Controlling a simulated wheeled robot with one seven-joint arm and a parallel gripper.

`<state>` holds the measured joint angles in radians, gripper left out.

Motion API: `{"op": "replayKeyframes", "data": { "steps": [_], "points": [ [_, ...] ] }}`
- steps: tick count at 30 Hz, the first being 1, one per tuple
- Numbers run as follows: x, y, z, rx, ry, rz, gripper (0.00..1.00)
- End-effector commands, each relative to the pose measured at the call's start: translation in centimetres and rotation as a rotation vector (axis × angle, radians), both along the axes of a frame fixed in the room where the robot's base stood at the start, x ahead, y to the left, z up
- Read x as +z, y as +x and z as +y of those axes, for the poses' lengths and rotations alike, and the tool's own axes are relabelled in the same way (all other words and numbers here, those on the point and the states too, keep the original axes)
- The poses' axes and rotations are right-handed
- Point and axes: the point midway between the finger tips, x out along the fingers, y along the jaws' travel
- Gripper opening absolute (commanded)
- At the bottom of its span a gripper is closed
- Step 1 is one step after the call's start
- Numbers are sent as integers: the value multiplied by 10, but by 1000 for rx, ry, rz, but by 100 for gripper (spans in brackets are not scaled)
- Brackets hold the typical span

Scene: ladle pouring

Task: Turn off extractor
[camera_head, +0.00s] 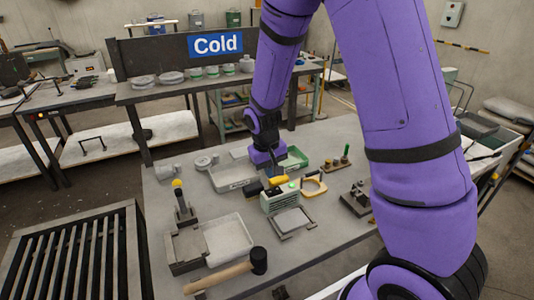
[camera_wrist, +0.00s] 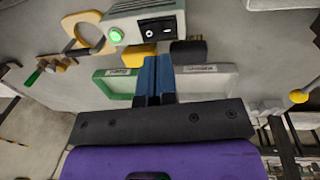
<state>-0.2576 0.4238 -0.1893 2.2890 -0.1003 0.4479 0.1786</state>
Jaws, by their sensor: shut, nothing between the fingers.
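A small grey box with vents, which I take for the extractor (camera_head: 281,198), stands on the grey table. In the wrist view the extractor (camera_wrist: 125,20) shows a lit green button (camera_wrist: 116,35) and a black rocker switch (camera_wrist: 160,30) marked O and I. My gripper (camera_wrist: 156,60) is shut and empty, its blue fingers pointing toward the switch face with a visible gap in the picture; the exact distance is unclear. In the head view my gripper (camera_head: 275,163) is just behind the box, its fingertips partly hidden.
A yellow part (camera_head: 278,181) and a black part (camera_head: 253,188) lie close to the box. A white tray (camera_head: 232,178) and a green tray (camera_head: 295,158) are behind. A mallet (camera_head: 225,275) lies at the table's front, and a yellow-handled tool (camera_head: 315,186) sits right of the box.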

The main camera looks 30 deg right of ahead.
Motion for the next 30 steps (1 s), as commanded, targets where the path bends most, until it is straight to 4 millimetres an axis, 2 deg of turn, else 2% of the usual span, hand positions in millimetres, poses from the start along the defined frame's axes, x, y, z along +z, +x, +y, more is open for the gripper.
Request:
{"op": "replayKeyframes", "data": {
  "steps": [6,12,18,30],
  "points": [
    [42,1,5,-2,1,-4,0],
    [68,0,8,-2,0,-2,0],
    [78,0,9,-1,-1,0,0],
    [78,0,7,-2,-1,1,0]
  ]
}}
